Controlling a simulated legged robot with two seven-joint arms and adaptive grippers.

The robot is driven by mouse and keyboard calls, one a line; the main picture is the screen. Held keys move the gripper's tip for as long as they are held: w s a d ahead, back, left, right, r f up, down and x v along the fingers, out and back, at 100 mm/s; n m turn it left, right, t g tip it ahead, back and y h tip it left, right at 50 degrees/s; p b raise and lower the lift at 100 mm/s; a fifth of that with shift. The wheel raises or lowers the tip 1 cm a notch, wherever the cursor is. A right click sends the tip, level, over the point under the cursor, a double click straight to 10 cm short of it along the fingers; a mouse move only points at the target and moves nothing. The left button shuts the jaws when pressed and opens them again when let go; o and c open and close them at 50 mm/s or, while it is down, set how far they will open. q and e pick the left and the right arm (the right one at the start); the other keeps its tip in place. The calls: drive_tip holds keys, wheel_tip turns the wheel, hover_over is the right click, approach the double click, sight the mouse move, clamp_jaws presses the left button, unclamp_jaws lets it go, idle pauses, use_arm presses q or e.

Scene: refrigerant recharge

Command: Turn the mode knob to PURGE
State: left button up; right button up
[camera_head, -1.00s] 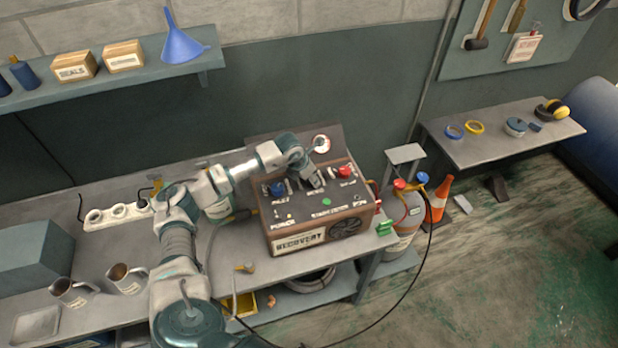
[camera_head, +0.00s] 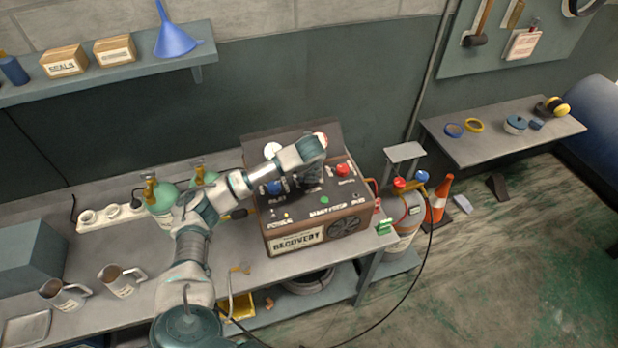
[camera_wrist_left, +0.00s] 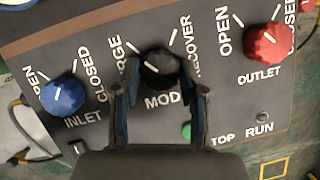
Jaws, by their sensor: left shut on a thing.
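The recovery machine (camera_head: 298,240) stands on the workbench, with its control panel facing up. In the left wrist view the black mode knob (camera_wrist_left: 160,68) sits between the PURGE and RECOVER labels. Its white pointer line leans toward the upper left, on the PURGE side. My left gripper (camera_wrist_left: 161,88) is shut on this knob, with one finger on each side. In the head view my left wrist (camera_head: 300,155) covers the knob and the fingertips. My right gripper is in neither view.
The blue inlet knob (camera_wrist_left: 63,96) and red outlet knob (camera_wrist_left: 268,42) flank the mode knob. A green button (camera_wrist_left: 186,131) lies below it. Green cylinders (camera_head: 160,198) stand left of the machine. A grey tank (camera_head: 405,215) stands to its right.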

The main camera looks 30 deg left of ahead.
use_arm(q)
drive_tip(key=shift+w+r+n, duration=0.2)
drive_tip(key=shift+r+n, duration=0.05)
drive_tip(key=shift+n, duration=0.35)
drive_tip(key=o, duration=1.1)
drive_tip(key=shift+o, duration=0.2)
drive_tip(key=shift+f, duration=0.2)
drive_tip(key=shift+a, duration=0.1)
drive_tip(key=v, duration=1.1)
drive_tip(key=shift+d+r, duration=0.35)
